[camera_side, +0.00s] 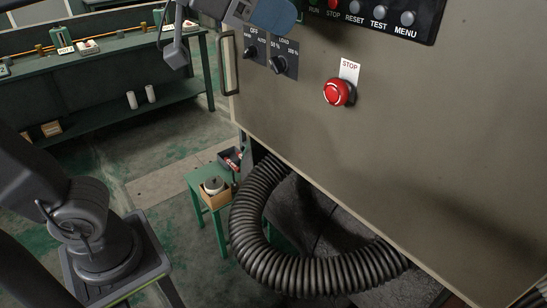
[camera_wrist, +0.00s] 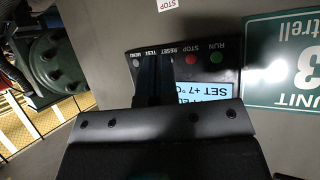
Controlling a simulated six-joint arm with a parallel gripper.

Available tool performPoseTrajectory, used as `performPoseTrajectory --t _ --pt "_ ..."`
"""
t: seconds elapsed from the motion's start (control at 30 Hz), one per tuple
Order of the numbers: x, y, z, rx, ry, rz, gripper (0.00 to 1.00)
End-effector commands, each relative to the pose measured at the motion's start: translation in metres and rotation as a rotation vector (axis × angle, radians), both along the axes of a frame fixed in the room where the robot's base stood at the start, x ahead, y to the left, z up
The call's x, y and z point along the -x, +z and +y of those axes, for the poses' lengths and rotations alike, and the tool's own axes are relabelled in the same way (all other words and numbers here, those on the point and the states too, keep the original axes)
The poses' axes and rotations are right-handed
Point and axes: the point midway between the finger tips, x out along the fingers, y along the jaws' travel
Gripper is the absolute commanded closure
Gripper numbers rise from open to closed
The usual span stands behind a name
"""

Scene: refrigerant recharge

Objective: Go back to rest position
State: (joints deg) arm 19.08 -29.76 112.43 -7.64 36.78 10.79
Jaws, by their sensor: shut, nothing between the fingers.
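My gripper (camera_wrist: 155,62) shows in the wrist view with its dark fingers together and empty. It is in front of the control panel (camera_wrist: 213,72), which appears upside down with its buttons and a lit display reading SET +7. The fingers cover part of the panel; I cannot tell how far they are from it. In the side view, part of my wrist is at the top edge, near the panel (camera_side: 372,14). The fingers are not clearly seen there.
A grey cabinet carries a red stop button (camera_side: 338,92) and two rotary knobs (camera_side: 278,65). A ribbed hose (camera_side: 245,235) curves below it. A small green stand (camera_side: 207,197) is beside the hose. A green workbench (camera_side: 110,95) stands behind. A green unit sign (camera_wrist: 285,60) is beside the panel.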

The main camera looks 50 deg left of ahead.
Motion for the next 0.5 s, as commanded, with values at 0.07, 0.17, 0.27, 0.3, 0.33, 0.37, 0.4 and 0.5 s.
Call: performPoseTrajectory --t 0.07,0.17,0.27,0.3,0.33,0.37,0.4,0.5 --pt "0.000 0.000 0.000 0.000 0.000 0.001 1.00" --pt "0.000 0.000 0.000 0.000 0.000 0.000 1.00" --pt "0.000 0.000 0.000 0.000 0.000 0.000 1.00" --pt "0.000 0.000 0.000 0.000 0.000 0.000 1.00" --pt "0.000 0.000 0.000 0.000 0.000 0.000 1.00" --pt "0.000 0.000 0.000 0.000 0.000 0.000 1.00" --pt "0.000 -0.001 0.000 0.000 0.001 0.002 1.00" --pt "0.002 -0.014 0.009 -0.010 0.027 0.034 1.00"
